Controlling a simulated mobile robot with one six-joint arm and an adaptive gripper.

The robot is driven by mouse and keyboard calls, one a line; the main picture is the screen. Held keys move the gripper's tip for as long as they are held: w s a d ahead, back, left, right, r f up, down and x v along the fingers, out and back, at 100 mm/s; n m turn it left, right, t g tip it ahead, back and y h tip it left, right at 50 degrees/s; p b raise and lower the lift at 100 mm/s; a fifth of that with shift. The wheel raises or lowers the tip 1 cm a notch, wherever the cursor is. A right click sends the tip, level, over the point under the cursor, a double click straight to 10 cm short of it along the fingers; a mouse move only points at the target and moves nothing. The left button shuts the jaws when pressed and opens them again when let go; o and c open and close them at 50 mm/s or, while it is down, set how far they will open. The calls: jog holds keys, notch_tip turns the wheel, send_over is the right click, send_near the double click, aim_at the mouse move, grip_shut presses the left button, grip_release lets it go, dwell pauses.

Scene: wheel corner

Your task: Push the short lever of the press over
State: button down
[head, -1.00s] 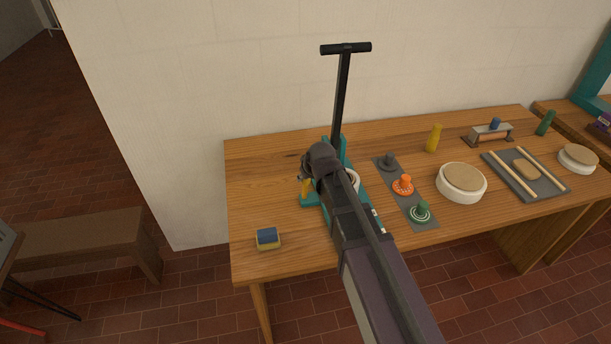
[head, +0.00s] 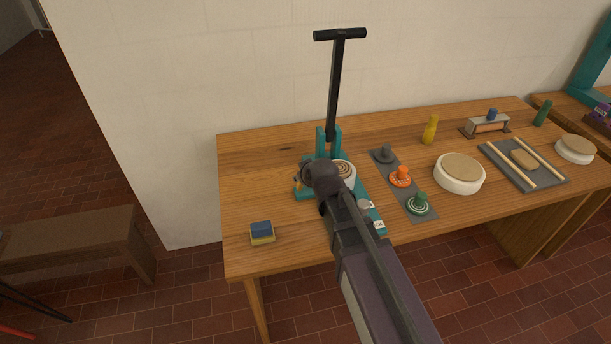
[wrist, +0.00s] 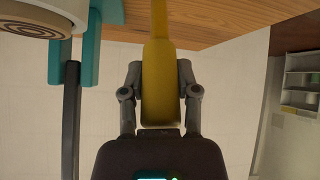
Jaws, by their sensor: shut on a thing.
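The press has a teal frame (head: 325,143) and a long black lever (head: 336,90) with a T-bar top, standing nearly upright. A white round part with a brown spiral face (head: 342,169) sits in the press and also shows at the wrist view's upper left (wrist: 30,15). In the wrist view, the short lever's yellow handle (wrist: 158,80) lies between both fingers of my gripper (wrist: 158,76), which is shut on it. In the head view my wrist hides most of the gripper and the lever's lower part; only a small yellow bit shows at its left.
A yellow and blue sponge (head: 262,232) lies at the table's front left. A grey strip (head: 403,182) with several knobbed stamps and a white round tub (head: 459,181) stand right of the press. The wooden table (head: 268,165) is clear left of the press.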

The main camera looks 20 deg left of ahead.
jog(key=shift+w+d, duration=0.1)
jog(key=shift+c, duration=1.7)
grip_release()
jog(key=shift+r, duration=0.1)
